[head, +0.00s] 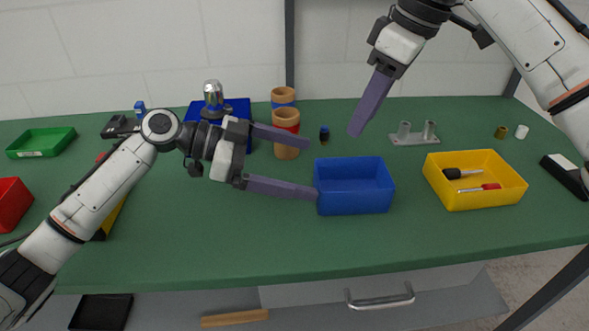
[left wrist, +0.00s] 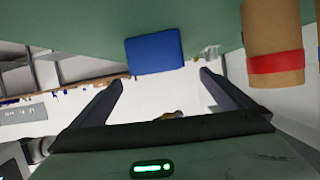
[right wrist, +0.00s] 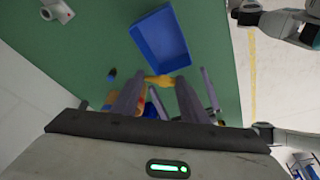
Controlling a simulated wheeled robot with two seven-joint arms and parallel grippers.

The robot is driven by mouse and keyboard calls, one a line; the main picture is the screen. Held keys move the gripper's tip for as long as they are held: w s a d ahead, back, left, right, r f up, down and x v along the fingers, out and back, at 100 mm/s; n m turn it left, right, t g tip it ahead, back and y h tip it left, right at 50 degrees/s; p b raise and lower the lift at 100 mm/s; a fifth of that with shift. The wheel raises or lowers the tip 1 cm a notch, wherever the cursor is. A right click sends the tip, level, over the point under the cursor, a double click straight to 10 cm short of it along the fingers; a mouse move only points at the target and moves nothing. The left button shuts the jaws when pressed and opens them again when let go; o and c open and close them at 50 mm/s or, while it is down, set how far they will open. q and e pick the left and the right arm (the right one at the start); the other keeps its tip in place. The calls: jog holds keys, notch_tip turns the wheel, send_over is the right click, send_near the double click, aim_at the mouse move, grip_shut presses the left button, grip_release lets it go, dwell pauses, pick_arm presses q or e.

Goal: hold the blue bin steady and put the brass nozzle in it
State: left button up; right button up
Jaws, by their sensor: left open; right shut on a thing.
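The blue bin (head: 354,200) stands upright and empty on the green table, and shows in the left wrist view (left wrist: 155,53) and right wrist view (right wrist: 160,40). My left gripper (head: 315,167) is open at the bin's left side, pointing toward it. In the left wrist view the bin lies beyond the fingertips with nothing between them. My right gripper (head: 357,131) is above and behind the bin, pointing down. In the right wrist view it is shut on a yellow-brass piece, the brass nozzle (right wrist: 158,80). In the head view the fingers hide the nozzle.
A yellow bin (head: 478,204) with screwdrivers stands right of the blue bin. A small brass-coloured piece (head: 501,132) is at the far right. The table's front is clear.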

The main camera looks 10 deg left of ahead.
pick_arm(q)
jog(key=shift+s+d+f, duration=0.1)
jog(key=shift+s+f, duration=0.1)
jog(key=shift+f, duration=0.4)
jog(key=shift+d+f+y, duration=0.2)
jog(key=shift+f+y, duration=0.05)
jog(key=shift+y, duration=0.05)
jog(key=x, duration=1.1)
jog(key=shift+d, duration=0.2)
jog(key=c, duration=1.2)
pick_arm(e)
send_near(358, 166)
jog(key=shift+s+a+f, duration=0.5)
jog(key=shift+s+f, duration=0.2)
jog(key=shift+f, duration=0.25)
jog(key=shift+s+a+f, duration=0.5)
jog(key=shift+s+f, duration=0.2)
jog(key=shift+f, duration=0.2)
jog(key=shift+s+a+f, duration=0.55)
jog(key=shift+s+f, duration=0.15)
jog(key=shift+f, duration=0.25)
jog(key=o, duration=1.2)
